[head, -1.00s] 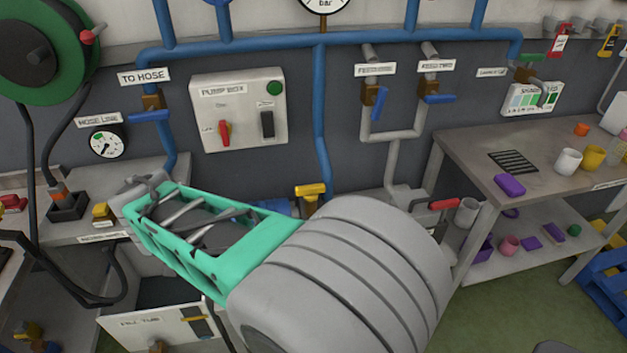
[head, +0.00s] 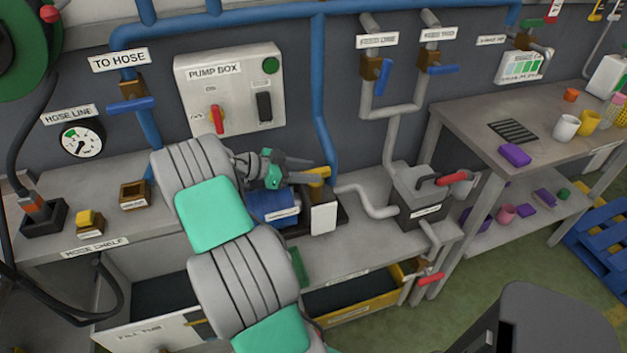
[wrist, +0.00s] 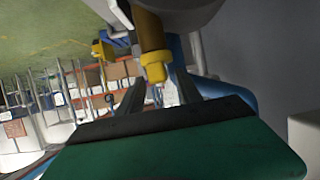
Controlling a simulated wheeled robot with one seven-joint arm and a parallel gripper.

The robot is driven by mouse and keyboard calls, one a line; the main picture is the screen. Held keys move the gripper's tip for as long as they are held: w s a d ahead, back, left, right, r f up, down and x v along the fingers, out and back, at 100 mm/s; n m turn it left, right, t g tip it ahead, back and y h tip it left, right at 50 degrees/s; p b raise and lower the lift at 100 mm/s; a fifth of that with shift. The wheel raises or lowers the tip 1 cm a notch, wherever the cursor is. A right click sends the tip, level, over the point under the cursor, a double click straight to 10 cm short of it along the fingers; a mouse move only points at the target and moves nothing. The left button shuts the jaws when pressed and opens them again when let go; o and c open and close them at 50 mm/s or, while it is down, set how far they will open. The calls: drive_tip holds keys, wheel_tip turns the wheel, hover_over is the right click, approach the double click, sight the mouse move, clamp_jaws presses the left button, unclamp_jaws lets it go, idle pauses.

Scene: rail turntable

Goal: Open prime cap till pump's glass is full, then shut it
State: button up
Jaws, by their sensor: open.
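The blue pump (head: 272,207) sits on the shelf below the pump box, partly hidden by my arm. The yellow prime cap (head: 319,174) stands at its upper right. My gripper (head: 306,169) is open beside the cap, its fingers pointing right towards it. In the wrist view, the yellow cap (wrist: 152,62) shows ahead, in line with the gap between my two dark fingers (wrist: 160,88); I cannot tell whether they touch it. A white upright panel (head: 323,217) stands right of the pump. I cannot make out the glass or its level.
The pump box (head: 230,95) and blue pipes are on the wall behind. A grey box with a red handle (head: 418,197) stands right of the pump. An open yellow drawer (head: 355,305) juts out below. A table with cups (head: 566,127) is at right.

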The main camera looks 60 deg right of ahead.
drive_tip(key=shift+s+d+f+p, duration=0.15)
drive_tip(key=shift+s+d+p, duration=0.3)
drive_tip(key=shift+s+d, duration=0.1)
drive_tip(key=shift+s+d+f, duration=0.25)
clamp_jaws()
